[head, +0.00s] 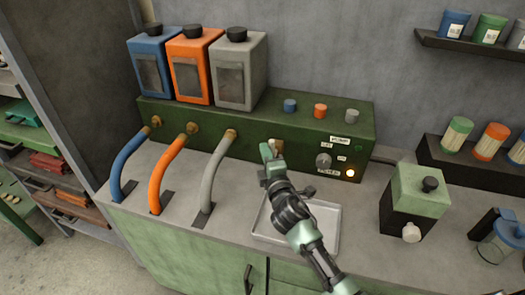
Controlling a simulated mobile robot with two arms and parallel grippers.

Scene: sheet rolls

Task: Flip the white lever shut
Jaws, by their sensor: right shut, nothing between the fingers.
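My right gripper (272,157) reaches up from the lower right to the front of the green machine (300,130). Its jaws are shut and hold nothing. A small whitish piece (265,150) shows right at the fingertips. It may be the white lever, but the gripper hides most of that spot, so I cannot tell its position or whether the fingers touch it. My left gripper is not in view.
Blue, orange and grey hoses (209,178) curve down to the counter left of my gripper. A metal tray (322,240) lies under my arm. A knob (324,160) and lit lamp (350,173) sit to the right. A green-and-black box (412,193) stands farther right.

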